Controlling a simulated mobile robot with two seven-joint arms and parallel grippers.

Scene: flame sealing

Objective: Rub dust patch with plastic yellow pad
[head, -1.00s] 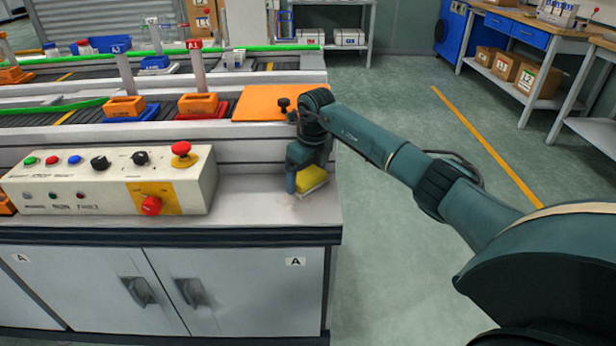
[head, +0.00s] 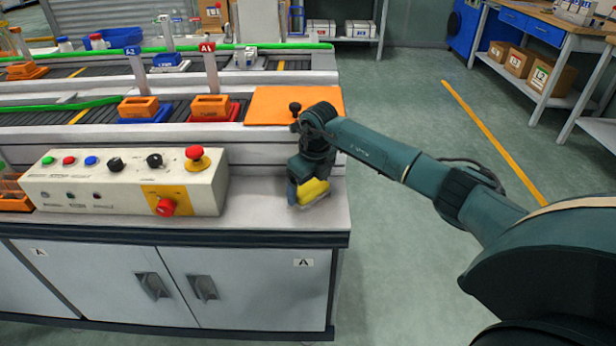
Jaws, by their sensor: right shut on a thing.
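The yellow pad (head: 314,190) is at the right end of the pale counter (head: 258,216), in the head view. My right gripper (head: 302,192) points down and is shut on the pad, holding it at the counter top. Whether the pad's underside presses on the surface is hard to tell. A dust patch cannot be made out; the surface under the pad and gripper is hidden. My left gripper is not in view.
A control box (head: 125,182) with buttons and red knobs stands left of the gripper. Behind it are an orange board (head: 290,104) with a black knob and conveyors with orange blocks (head: 211,106). The counter's right edge is close to the pad; open floor lies beyond.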

